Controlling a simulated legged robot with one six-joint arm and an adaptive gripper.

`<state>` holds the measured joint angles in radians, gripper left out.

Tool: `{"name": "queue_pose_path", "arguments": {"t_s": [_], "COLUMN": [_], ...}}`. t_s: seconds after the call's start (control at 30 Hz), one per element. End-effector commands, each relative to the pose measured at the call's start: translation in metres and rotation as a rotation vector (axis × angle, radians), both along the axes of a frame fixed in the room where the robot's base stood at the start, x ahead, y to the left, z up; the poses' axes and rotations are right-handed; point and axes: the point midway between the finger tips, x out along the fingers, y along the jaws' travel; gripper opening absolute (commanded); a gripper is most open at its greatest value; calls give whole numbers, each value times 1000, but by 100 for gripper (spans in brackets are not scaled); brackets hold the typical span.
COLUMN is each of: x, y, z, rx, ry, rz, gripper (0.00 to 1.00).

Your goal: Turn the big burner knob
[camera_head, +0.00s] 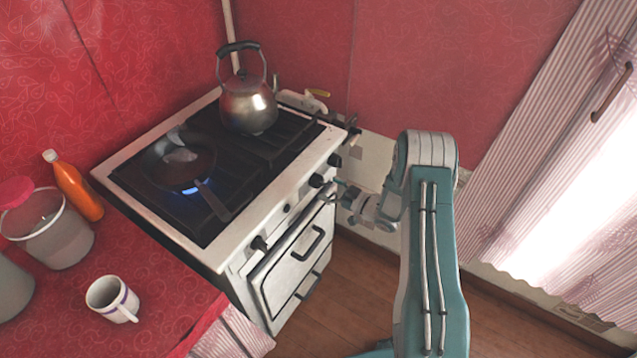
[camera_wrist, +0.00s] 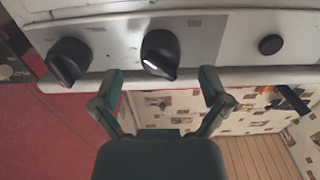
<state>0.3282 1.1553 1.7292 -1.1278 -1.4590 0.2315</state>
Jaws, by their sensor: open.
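The white stove (camera_head: 262,207) has a row of black knobs on its front panel. In the wrist view a large black knob (camera_wrist: 160,52) with a pale mark at its lower edge is ahead of my gripper (camera_wrist: 161,78), roughly centred between its fingers. The fingers are spread and empty, and do not appear to touch the knob. A similar large knob (camera_wrist: 69,61) is to its left, and a small round black knob (camera_wrist: 270,45) is to its right. In the head view my gripper (camera_head: 338,194) is close to the panel, by a knob (camera_head: 317,180).
A pan (camera_head: 178,162) sits over a blue flame; a metal kettle (camera_head: 248,105) stands behind it. The oven door handle (camera_head: 308,245) sticks out below the panel. A mug (camera_head: 112,299), an orange bottle (camera_head: 74,186) and a bucket (camera_head: 60,240) stand on the red counter.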

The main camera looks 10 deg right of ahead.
Motion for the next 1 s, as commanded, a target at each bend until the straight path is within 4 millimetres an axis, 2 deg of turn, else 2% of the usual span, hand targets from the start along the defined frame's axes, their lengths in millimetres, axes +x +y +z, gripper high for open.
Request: {"name": "queue_pose_path", "arguments": {"t_s": [0.1,0.23,0.57,0.6,0.67,0.7,0.77,0.8,1.0], "x": [13,23,27,27,27,27,27,27,27], "y": [15,24,27,27,27,27,27,27,26], "z": [0,0,0,0,0,0,0,0,0], "rx": [-1,0,0,0,0,0,0,0,-3], "ry": [-2,0,0,0,0,0,0,0,-3], "rz": [3,1,-1,-1,-1,-1,-1,-1,-2], "gripper": [96,96,96,87,60,42,15,12,12]}}
